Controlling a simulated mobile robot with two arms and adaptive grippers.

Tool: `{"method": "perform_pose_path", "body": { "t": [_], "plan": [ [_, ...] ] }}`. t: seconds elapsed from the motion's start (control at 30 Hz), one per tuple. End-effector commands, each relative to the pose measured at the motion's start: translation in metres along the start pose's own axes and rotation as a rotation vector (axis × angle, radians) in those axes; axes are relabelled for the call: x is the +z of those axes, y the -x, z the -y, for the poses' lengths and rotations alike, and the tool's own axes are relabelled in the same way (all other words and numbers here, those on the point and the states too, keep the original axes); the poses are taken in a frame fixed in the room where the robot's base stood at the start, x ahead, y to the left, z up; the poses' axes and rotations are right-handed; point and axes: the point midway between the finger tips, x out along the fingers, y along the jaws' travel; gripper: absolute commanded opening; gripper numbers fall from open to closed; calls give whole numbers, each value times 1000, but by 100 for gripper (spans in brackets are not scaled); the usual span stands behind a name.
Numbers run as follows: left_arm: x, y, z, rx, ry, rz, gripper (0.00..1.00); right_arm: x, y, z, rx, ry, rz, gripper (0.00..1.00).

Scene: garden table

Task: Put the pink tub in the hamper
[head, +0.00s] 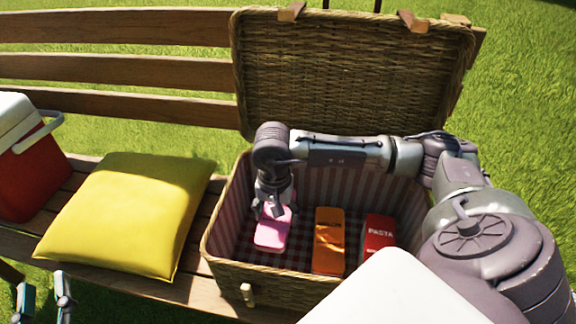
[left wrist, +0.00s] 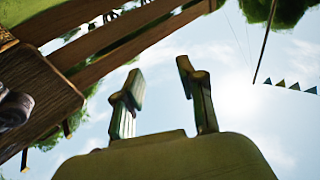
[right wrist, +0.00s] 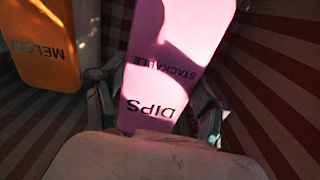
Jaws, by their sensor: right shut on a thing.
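The pink tub (head: 272,232) is inside the open wicker hamper (head: 222,225), at the left of its checked lining. My right gripper (head: 272,207) reaches down into the hamper and is shut on the tub. In the right wrist view the tub (right wrist: 180,60), lettered "STACKABLE DIPS", sits between the fingers of the gripper (right wrist: 155,115). I cannot tell whether the tub touches the hamper floor. My left gripper (head: 42,300) is low at the left edge, below the bench; its fingers (left wrist: 160,95) stand apart and empty against the sky.
An orange tub (head: 328,240) and a red pasta pack (head: 379,236) lie in the hamper, right of the pink tub. The hamper lid (head: 350,75) stands open behind. A yellow cushion (head: 130,215) and a red cooler (head: 25,165) sit on the wooden bench (head: 130,65) to the left.

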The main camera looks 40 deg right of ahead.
Motion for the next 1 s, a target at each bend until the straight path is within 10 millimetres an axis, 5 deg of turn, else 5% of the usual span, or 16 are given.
{"method": "perform_pose_path", "body": {
  "t": [0.5, 1.0],
  "plan": [
    [-65, 11, -9, 21, 15, -415, 40, 0, -60, 0, 0, 2, 0, 30],
    [-76, 16, -10, 24, 17, -483, 40, 0, -65, 0, -2, 3, -1, 30]
  ]
}}
